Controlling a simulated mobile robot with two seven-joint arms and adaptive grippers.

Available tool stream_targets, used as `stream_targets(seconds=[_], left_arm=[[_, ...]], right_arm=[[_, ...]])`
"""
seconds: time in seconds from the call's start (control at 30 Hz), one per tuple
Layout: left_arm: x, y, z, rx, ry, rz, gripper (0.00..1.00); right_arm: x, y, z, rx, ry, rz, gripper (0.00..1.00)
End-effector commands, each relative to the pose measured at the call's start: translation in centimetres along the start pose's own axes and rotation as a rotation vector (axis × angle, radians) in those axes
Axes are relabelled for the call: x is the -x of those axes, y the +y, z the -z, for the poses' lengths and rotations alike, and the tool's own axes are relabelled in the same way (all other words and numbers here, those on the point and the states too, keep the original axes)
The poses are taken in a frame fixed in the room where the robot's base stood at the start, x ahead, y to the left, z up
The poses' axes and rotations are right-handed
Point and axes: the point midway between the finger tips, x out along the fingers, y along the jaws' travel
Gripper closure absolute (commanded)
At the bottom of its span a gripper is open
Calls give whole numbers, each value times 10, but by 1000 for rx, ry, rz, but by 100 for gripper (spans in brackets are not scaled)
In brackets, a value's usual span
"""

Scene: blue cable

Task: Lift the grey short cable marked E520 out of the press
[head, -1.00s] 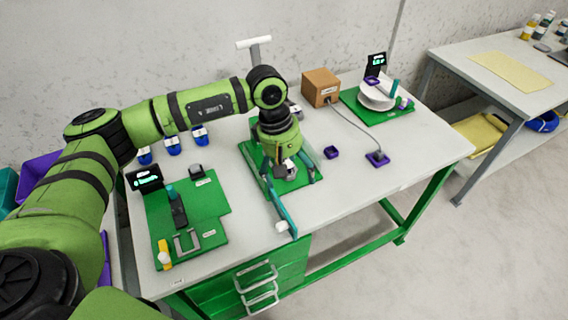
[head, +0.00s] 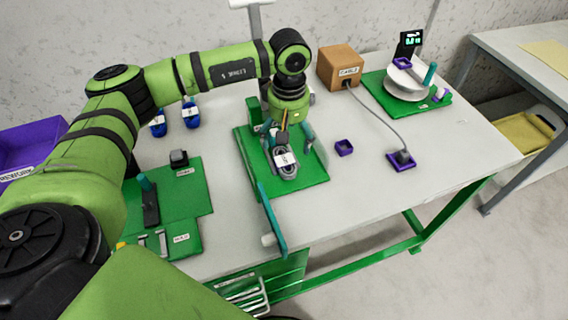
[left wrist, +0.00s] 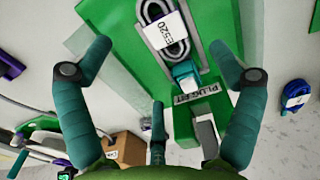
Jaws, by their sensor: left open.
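The grey short cable (head: 284,169) is a coil with a white label, lying on the green press (head: 312,180). A long teal lever (head: 271,222) points toward the bench's front edge. My left gripper (head: 284,138) is over the rear of the press. Its teal fingers (left wrist: 160,46) are open and spread, with nothing between them touching the cable that I can see. My right gripper is not in view.
A brown cable box (head: 339,68) stands behind right, its cord running to a purple pad (head: 401,162). A small purple tray (head: 344,148) lies right of the press. A second green fixture (head: 180,215) is at left, a reel station (head: 408,83) at back right.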

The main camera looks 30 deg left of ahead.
Motion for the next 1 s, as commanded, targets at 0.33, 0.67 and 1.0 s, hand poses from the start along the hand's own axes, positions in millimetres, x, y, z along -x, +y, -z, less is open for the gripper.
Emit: stream_targets(seconds=[0.33,0.67,1.0], left_arm=[[-38,-2,2,1,-3,6,8],[-68,-1,3,0,-1,1,8],[-68,-1,3,0,-1,1,70]], right_arm=[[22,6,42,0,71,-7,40],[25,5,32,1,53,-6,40],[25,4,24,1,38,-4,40]])
